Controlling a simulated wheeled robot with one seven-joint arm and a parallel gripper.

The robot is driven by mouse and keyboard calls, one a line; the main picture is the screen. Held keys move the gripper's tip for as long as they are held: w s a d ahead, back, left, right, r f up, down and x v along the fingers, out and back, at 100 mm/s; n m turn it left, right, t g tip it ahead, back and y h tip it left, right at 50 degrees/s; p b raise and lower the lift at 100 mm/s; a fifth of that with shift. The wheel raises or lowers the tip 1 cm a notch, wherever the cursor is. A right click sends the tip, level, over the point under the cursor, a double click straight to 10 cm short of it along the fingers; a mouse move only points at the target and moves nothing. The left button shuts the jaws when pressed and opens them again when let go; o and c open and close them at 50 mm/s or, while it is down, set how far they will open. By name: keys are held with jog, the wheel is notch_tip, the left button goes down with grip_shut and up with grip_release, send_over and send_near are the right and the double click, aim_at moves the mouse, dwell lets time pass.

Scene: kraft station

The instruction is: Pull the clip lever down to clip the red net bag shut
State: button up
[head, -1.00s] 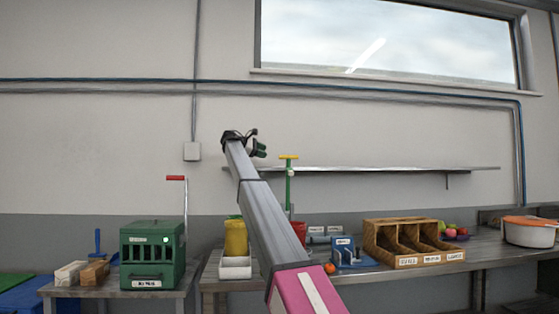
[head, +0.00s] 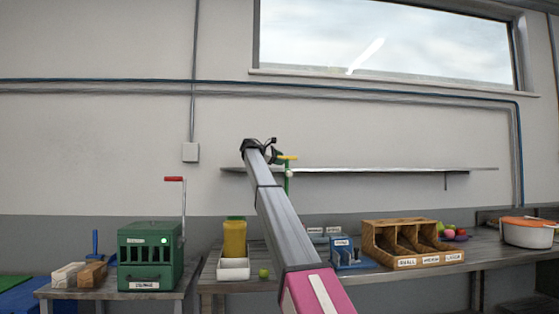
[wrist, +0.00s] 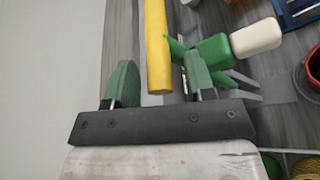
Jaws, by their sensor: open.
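The clip lever is a yellow bar (head: 288,158) on top of a green post (head: 287,183) at the back of the bench. In the wrist view, the yellow bar (wrist: 158,45) comes down between the two green fingers of my gripper (wrist: 159,85), nearer the right finger; I cannot tell if they touch. My gripper is open, and in the head view (head: 271,150) it is level with the lever. A green clip body with a white end (wrist: 257,38) lies to the right. A red rounded rim (wrist: 315,67), perhaps the red net bag, shows at the right edge. The bag is hidden behind my arm in the head view.
A wall shelf (head: 400,170) runs behind the post. The bench holds a yellow container (head: 234,238) by a white bin (head: 233,268), a small green ball (head: 263,273), a blue stand (head: 349,254), a wooden sorter (head: 414,242) and a pot (head: 528,232). A green crate (head: 150,255) stands left.

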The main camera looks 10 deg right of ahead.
grip_shut()
jog(key=s+f+m+t+h, duration=0.1)
jog(key=s+f+m, duration=0.25)
jog(key=s, duration=0.45)
jog(key=s+f+m+t+h, duration=0.1)
jog(key=s+f+m+t, duration=0.1)
jog(key=s+f, duration=0.45)
jog(key=s+f+m+h, duration=0.1)
jog(key=s+f+m, duration=0.2)
jog(key=f, duration=0.5)
jog(key=s+f+m+h, duration=0.1)
jog(key=s+f+m, duration=0.2)
jog(key=s+f, duration=0.2)
jog(key=shift+f, duration=1.65)
jog(key=shift+s+f, duration=0.1)
grip_release()
